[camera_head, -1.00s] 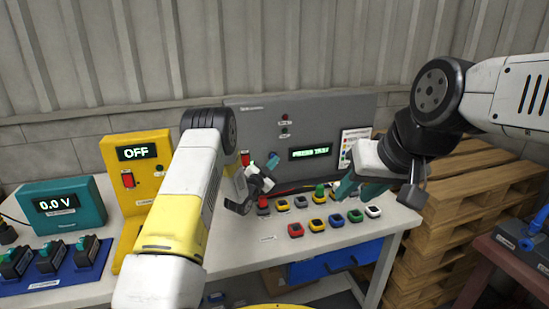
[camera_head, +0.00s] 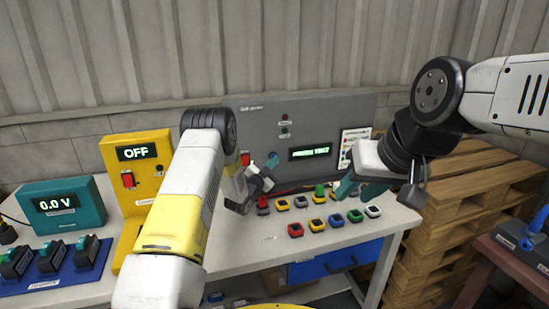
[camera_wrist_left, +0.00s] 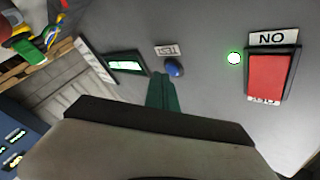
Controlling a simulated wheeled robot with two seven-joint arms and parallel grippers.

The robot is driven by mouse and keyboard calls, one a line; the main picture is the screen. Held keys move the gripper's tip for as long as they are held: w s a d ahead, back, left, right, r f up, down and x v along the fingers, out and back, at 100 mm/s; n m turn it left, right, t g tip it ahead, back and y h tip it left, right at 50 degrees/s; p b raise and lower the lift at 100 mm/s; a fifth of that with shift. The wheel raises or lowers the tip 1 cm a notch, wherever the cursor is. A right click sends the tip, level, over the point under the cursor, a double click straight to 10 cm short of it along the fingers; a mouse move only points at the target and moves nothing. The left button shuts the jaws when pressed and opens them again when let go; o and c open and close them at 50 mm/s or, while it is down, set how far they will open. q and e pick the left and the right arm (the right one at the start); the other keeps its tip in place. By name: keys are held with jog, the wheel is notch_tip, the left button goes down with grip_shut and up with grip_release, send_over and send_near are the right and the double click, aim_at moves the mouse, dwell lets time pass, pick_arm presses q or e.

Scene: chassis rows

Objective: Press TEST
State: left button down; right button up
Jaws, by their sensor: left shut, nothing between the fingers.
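The grey test panel (camera_head: 250,115) stands at the back of the bench. Its lit display (camera_head: 310,152) appears to read PRESS TEST. In the left wrist view, the blue button (camera_wrist_left: 174,69) sits below a TEST label (camera_wrist_left: 168,50). My left gripper (camera_head: 270,171) is in front of the panel, close below the blue button (camera_head: 272,157). Its teal fingers (camera_wrist_left: 163,90) are shut and empty, with tips near the button; I cannot tell whether they touch it. My right gripper (camera_head: 358,188) is open and empty above the bench's right part.
A red switch (camera_wrist_left: 268,77) and lit green lamp (camera_wrist_left: 234,58) are beside the button. Several coloured blocks (camera_head: 315,225) lie on the bench below. A yellow OFF box (camera_head: 137,180) and teal meter (camera_head: 62,207) stand left. Pallets (camera_head: 460,200) stand right.

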pick_arm(q)
jog(key=shift+w+a, duration=0.15)
jog(key=shift+w, duration=0.25)
jog(key=shift+s, duration=0.15)
jog(key=shift+s+d, duration=0.2)
jog(key=shift+s, duration=0.1)
jog(key=shift+s+d, duration=0.3)
jog(key=shift+s, duration=0.65)
jog(key=shift+s+d, duration=0.3)
jog(key=shift+s, duration=0.65)
jog(key=shift+s+d, duration=0.3)
jog(key=shift+s, duration=0.65)
